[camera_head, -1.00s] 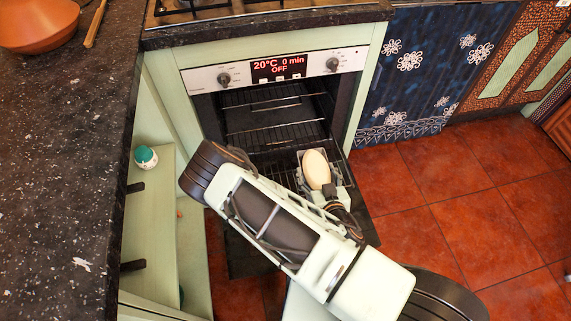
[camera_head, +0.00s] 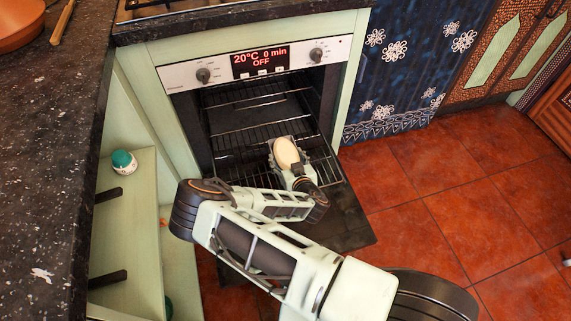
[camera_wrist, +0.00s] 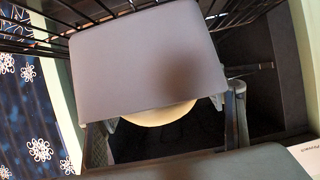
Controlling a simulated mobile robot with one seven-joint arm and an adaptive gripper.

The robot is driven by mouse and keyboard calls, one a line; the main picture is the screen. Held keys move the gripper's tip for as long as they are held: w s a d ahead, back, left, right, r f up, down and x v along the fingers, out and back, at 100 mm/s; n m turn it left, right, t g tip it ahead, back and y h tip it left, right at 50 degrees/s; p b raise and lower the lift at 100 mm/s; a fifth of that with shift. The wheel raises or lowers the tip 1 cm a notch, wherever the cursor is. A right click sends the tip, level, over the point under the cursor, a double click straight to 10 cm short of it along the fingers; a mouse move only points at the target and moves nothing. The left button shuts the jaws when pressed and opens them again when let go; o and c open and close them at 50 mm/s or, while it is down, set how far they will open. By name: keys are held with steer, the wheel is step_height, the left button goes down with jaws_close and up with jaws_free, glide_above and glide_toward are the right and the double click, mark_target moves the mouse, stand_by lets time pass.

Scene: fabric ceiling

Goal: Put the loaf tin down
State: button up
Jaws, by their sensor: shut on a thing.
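The loaf tin (camera_head: 273,146) is grey, with a pale oval thing (camera_head: 287,153) showing within its outline in the head view. My gripper (camera_head: 293,174) is shut on the tin at its near side. The tin is in front of and partly over the wire rack (camera_head: 241,134) of the open oven; I cannot tell whether it touches the rack. In the wrist view the tin's broad grey face (camera_wrist: 150,60) fills the middle, between my gripper's fingers (camera_wrist: 165,125). The pale oval's edge shows below it. The tin's far side is hidden.
The oven door (camera_head: 345,215) is folded down, dark, under my arm. The oven control panel (camera_head: 262,62) is above the opening. A dark counter (camera_head: 50,150) and pale shelves with a green-and-white jar (camera_head: 124,162) are at left.

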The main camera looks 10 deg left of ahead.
steer(key=shift+w+a+f, duration=0.2)
steer(key=shift+w+f, duration=0.15)
steer(key=shift+f, duration=0.05)
steer(key=shift+w+a+f+b, duration=0.15)
steer(key=shift+f+b, duration=0.6)
steer(key=shift+f, duration=0.8)
steer(key=shift+f, duration=0.15)
steer(key=o, duration=1.7)
steer(key=shift+s+d+r, duration=0.3)
steer(key=shift+s, duration=0.05)
steer(key=p+v, duration=0.3)
steer(key=v, duration=0.8)
steer(key=shift+s+f, duration=0.1)
steer(key=shift+s, duration=0.1)
steer(key=shift+w, duration=0.1)
